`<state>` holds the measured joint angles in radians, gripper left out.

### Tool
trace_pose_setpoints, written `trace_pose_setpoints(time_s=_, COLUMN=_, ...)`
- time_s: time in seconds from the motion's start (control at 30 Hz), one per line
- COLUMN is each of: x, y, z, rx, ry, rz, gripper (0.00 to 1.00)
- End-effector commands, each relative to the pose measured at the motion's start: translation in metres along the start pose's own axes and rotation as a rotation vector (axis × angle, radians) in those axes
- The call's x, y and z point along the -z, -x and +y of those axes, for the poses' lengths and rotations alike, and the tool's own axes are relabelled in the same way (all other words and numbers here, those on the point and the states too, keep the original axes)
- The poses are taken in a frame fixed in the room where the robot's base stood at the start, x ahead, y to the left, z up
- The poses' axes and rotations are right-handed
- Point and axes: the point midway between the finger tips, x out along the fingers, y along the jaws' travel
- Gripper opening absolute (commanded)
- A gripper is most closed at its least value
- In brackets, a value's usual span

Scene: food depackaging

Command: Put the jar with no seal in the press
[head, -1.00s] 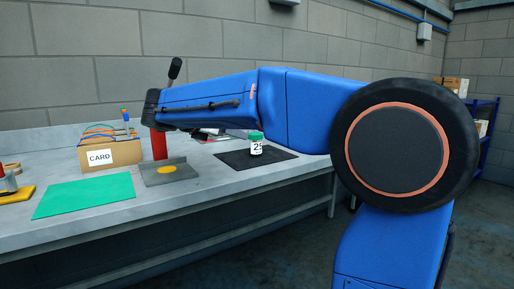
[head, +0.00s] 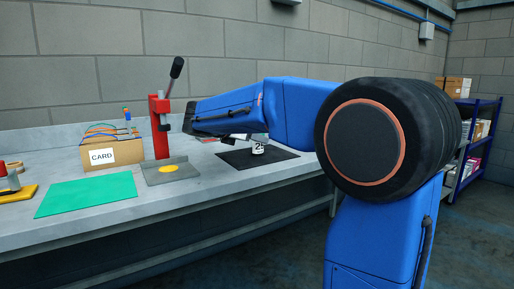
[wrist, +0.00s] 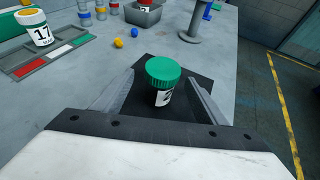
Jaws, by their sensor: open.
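A white jar (head: 258,148) with a dark number label, apparently 25, stands upright on the black mat (head: 236,162). Its lid is hidden behind my arm in the head view. In the wrist view the same jar (wrist: 160,97) shows a green lid and stands between the fingers of my gripper (wrist: 162,80), which is open, one finger on each side. I cannot tell whether the fingers touch it. Whether it has a seal is not clear. The red press (head: 160,127) with a black lever stands left of my arm. Its grey base (head: 152,178) bears a yellow disc and no jar.
A second jar (wrist: 40,34), labelled 17, stands on a grey tray (wrist: 22,73) with coloured pads. Blue and yellow small balls and a grey bin (wrist: 145,14) lie farther off. A green mat (head: 88,194) and a CARD box (head: 122,151) are left of the press.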

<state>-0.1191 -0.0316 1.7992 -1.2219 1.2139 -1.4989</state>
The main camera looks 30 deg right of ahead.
Motion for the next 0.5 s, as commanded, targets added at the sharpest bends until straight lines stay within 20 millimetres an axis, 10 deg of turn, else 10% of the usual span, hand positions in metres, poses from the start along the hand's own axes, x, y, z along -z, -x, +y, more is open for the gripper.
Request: trace_pose_setpoints(time_s=0.5, x=-0.002, y=-0.034, z=-0.002, rx=0.000, ry=0.000, rz=0.000, gripper=0.63)
